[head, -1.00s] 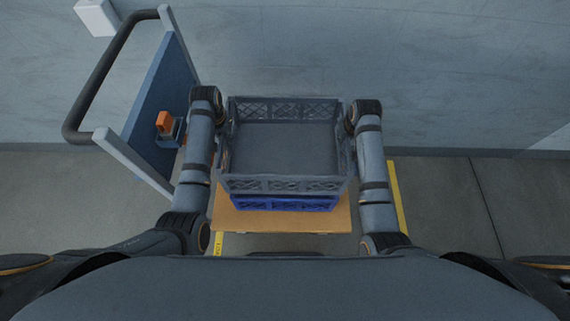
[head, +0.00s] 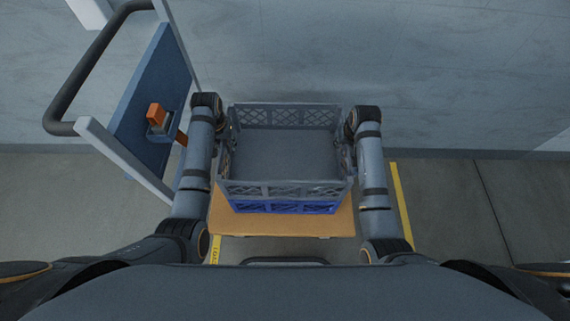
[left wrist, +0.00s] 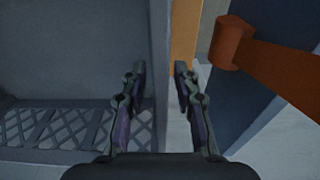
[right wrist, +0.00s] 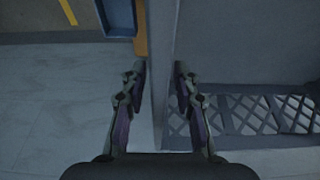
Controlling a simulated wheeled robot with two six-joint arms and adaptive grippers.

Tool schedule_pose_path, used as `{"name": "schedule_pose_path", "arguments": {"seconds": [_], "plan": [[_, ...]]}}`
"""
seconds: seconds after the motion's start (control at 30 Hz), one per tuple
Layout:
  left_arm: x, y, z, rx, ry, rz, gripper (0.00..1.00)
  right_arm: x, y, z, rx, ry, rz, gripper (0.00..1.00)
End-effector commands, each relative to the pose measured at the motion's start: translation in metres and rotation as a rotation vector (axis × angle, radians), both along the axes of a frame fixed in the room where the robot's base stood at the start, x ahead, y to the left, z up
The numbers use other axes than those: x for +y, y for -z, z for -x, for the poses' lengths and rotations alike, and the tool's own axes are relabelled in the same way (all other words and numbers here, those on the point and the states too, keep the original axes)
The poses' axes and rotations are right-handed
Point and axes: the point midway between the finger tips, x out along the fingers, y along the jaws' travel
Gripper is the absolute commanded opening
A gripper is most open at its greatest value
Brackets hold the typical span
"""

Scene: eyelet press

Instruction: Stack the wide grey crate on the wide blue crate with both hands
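The wide grey crate (head: 283,188) sits on top of the wide blue crate (head: 283,207), roughly lined up with it; only the blue crate's front shows below. The grey crate is empty and looks level. My left gripper (left wrist: 160,75) is at the grey crate's left wall, one finger inside and one outside, with space beside the wall. My right gripper (right wrist: 161,72) straddles the right wall in the same way. Both look open around the walls. In the head view, the fingertips are mostly hidden by the wrists.
An orange-brown board (head: 283,225) lies under the crates. A blue panel (head: 155,95) with a dark curved handle (head: 85,80) and an orange part (head: 156,114) stands close to my left arm. A wall (head: 440,80) is behind. Floor at right is clear.

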Motion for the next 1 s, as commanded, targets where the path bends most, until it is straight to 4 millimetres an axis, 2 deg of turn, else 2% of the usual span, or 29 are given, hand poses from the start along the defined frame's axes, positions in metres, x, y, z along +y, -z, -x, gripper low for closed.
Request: {"name": "schedule_pose_path", "arguments": {"seconds": [0.17,0.27,0.5,0.7,0.83,1.0], "plan": [[0.000,-0.002,0.000,-0.001,0.000,0.000,0.30,0.000,0.000,0.000,0.000,0.000,0.000,0.30],[0.000,-0.013,0.000,-0.004,0.000,0.000,0.30,0.000,0.000,0.000,0.000,0.000,0.000,0.30],[0.000,-0.070,0.007,-0.006,-0.001,0.000,0.30,0.000,0.000,0.000,0.000,0.000,0.000,0.30],[0.000,-0.107,0.012,-0.003,0.000,0.001,0.30,0.000,0.000,0.000,0.000,0.000,0.000,0.30],[0.000,-0.117,0.014,0.000,0.000,0.001,0.30,0.000,0.000,0.000,0.000,0.000,0.000,0.30],[0.000,-0.119,0.014,0.000,0.000,0.001,0.30,0.000,-0.001,0.000,-0.001,0.000,0.000,0.30]]}}
